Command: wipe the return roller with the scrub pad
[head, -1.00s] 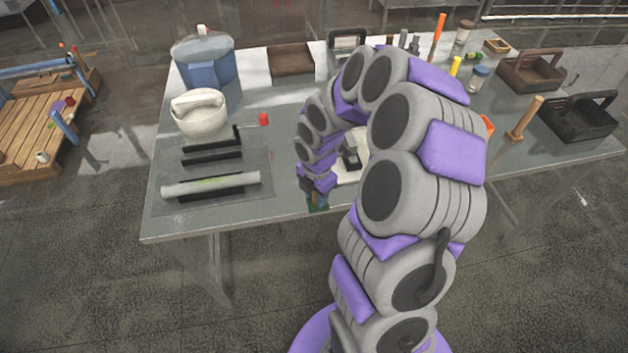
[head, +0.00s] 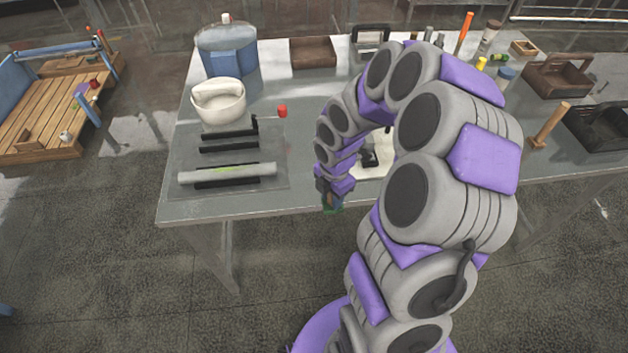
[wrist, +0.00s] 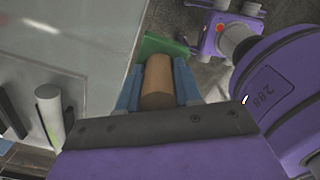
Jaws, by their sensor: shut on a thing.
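The return roller (head: 243,171) is a pale grey cylinder lying across dark supports at the table's front left. It bears a yellow-green smear on its middle. It also shows at the left of the wrist view (wrist: 50,118). My gripper (head: 329,190) is at the table's front edge, to the right of the roller and apart from it. In the wrist view its blue fingers (wrist: 157,85) are shut on the brown handle of the scrub pad (wrist: 158,46). The pad's green face sticks out past the handle. In the head view the pad is small and partly hidden.
Two black bars (head: 229,142) lie behind the roller. Trays and bottles line the right. The tabletop (head: 300,165) between roller and gripper looks clear.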

